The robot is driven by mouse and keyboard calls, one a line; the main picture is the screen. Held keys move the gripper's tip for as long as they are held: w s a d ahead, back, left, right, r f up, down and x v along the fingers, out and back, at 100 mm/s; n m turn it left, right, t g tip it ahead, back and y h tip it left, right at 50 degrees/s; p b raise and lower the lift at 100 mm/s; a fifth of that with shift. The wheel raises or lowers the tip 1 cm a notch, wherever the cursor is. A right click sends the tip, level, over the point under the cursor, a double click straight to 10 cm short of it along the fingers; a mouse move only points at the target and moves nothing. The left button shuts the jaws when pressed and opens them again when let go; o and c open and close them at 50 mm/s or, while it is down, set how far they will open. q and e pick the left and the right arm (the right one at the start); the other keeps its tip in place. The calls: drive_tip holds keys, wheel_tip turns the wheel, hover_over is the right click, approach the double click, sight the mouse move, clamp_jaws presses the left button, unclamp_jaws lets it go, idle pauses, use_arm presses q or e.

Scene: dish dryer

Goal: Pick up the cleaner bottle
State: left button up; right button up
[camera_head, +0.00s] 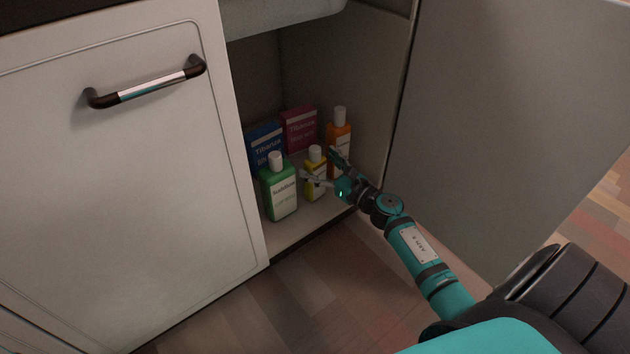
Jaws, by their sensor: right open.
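Three white-capped bottles stand upright in the open cabinet under the sink: a green bottle (279,192) at the front left, a yellow bottle (315,169) in the middle, and an orange bottle (339,136) at the back right. I cannot tell from the labels which is the cleaner bottle. My right gripper (320,164) is open at the yellow bottle, with its fingers spread to either side of it in the picture. One finger overlaps the orange bottle; I cannot tell whether anything is touched. The gripper hides part of the yellow bottle. My left gripper is out of view.
A blue box (265,140) and a magenta box (299,129) stand behind the bottles. The open cabinet door (500,120) is at the right, close to my right arm. A closed white door (110,190) with a handle (148,85) is at the left. The sink (270,12) hangs above.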

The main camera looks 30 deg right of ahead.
drive_tip(key=shift+w+a, duration=0.15)
drive_tip(key=shift+w, duration=0.85)
drive_tip(key=c, duration=1.6)
drive_tip(key=shift+c, duration=0.9)
drive_tip(key=shift+r, duration=0.1)
